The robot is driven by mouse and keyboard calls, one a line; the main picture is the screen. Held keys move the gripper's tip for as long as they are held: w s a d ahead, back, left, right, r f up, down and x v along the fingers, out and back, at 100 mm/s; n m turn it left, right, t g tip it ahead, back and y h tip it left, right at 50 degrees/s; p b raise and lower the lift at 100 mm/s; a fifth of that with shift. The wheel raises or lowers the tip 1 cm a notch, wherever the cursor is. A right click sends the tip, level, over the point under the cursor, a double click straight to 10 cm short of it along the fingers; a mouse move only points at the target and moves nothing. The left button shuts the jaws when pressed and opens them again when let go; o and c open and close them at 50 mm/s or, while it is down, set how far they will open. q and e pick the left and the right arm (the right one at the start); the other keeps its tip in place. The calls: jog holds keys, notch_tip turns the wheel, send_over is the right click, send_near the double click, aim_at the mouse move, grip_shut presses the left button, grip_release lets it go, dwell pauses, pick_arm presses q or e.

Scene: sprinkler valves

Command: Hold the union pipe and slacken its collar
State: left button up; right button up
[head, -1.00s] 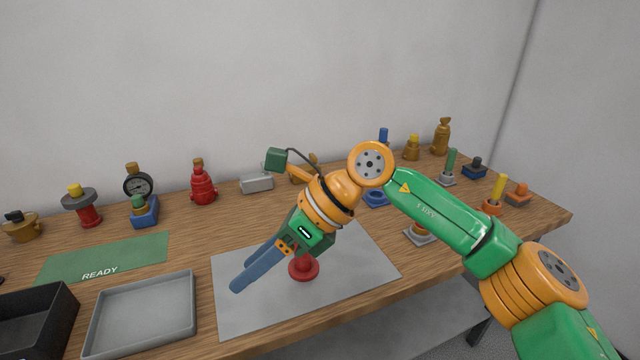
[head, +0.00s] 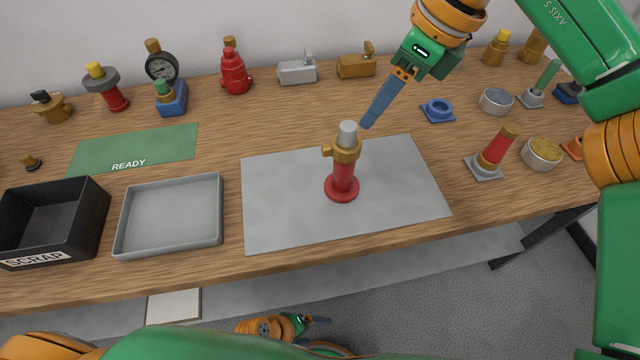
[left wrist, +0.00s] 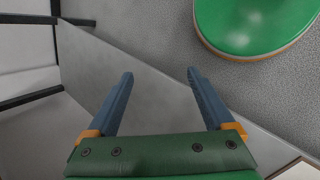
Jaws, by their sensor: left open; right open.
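The union pipe (head: 343,181) stands upright in the middle of the grey mat (head: 275,215). It has a red flanged base, a brass collar (head: 346,150) with a side lug, and a grey top. My right gripper (head: 369,121) points down beside the grey top, on its upper right, apart from it; it is open and empty. My left gripper (head: 324,320) is low, in front of and below the table edge, far from the pipe. In the left wrist view its two blue fingers (left wrist: 160,75) are spread with nothing between them.
A black SCRAP bin (head: 53,220) and a grey tray (head: 170,215) stand left of the mat, with a green READY mat (head: 135,148) behind. Several valves and a gauge (head: 161,67) line the back. A red-and-brass fitting (head: 496,148) stands at the right.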

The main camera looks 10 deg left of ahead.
aim_at(336, 179)
pick_arm(q)
jog(key=w+d+r+n+h, duration=0.2)
jog(key=d+r+n+h, duration=0.15)
jog(key=r, duration=0.45)
jog(key=w+d+r+n+t+h, duration=0.1)
jog(key=w+d+r+n+h, duration=0.15)
jog(key=d+r, duration=0.4)
jog(key=w+d+r+n+h, duration=0.1)
jog(key=d+r+n+h, duration=0.2)
jog(key=r, duration=0.7)
jog(key=w+a+r+n+t+h, duration=0.2)
jog(key=w+a+r+n+t, duration=0.3)
jog(key=r+n, duration=0.35)
jog(key=w+a+n+t+y, duration=0.1)
jog(key=w+a+t+y, duration=0.1)
jog(key=w+a, duration=0.1)
jog(key=w+a+n+t+y, duration=0.1)
jog(key=w+a+t+y, duration=0.1)
jog(key=w+a, duration=0.1)
jog(key=w+a+f+n+t+y, duration=0.1)
jog(key=w+a+t, duration=0.1)
jog(key=w+a, duration=0.1)
jog(key=shift+w+f+y, duration=0.1)
jog(key=shift+w+y, duration=0.15)
jog(key=shift+y, duration=0.15)
jog(key=x, duration=0.7)
jog(key=shift+a, duration=0.1)
pick_arm(e)
jog(key=shift+w+f, duration=0.1)
jog(key=shift+w, duration=0.15)
